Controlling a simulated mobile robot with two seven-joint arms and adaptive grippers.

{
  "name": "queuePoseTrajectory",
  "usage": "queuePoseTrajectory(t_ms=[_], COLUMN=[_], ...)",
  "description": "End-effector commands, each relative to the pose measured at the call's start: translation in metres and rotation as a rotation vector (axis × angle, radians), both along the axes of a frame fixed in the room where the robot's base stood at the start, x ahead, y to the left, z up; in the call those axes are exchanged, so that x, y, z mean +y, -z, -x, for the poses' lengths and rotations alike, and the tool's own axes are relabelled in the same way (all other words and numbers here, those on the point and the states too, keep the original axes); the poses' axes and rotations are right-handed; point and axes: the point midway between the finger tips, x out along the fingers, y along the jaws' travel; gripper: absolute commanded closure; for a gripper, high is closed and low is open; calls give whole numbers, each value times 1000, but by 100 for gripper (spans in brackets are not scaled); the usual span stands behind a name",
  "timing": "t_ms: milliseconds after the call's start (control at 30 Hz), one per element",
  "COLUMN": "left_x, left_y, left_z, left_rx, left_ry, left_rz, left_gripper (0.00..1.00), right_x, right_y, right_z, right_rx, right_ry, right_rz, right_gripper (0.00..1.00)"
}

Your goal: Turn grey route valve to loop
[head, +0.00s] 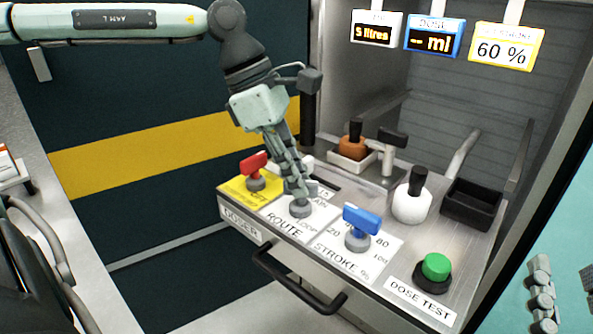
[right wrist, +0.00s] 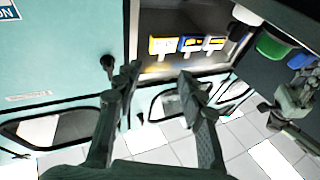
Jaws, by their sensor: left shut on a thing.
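The grey route valve (head: 300,209) stands on the white ROUTE plate (head: 284,228) of the doser panel, between the red valve and the blue valve. My left gripper (head: 297,186) reaches down from above and is shut on its handle. The fingers hide most of the handle, so I cannot tell which way it points. The word LOOP on the plate is partly covered beside the valve's base. My right gripper (right wrist: 160,88) is open and empty in the right wrist view, with its fingers well apart, away from the panel.
A red valve (head: 256,170) is close left of my fingers and a blue valve (head: 360,225) close right. A black handle (head: 299,289) juts from the panel front.

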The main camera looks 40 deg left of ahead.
Motion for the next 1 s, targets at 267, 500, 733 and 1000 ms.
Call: queuePoseTrajectory(t_ms=[267,500,733,1000], left_x=[1,0,0,0], left_y=[0,1,0,0], left_z=[-2,-3,-3,-3], left_rx=[1,0,-2,-3], left_ry=[247,416,513,554], left_rz=[0,-1,-1,-1], left_gripper=[100,100,100,100], right_x=[-3,-2,0,1], right_y=[13,8,1,-2], right_z=[-5,-3,0,2], right_rx=[57,29,-3,-15], right_ry=[10,6,1,-4], right_rz=[32,17,1,-8], right_gripper=[60,60,60,60])
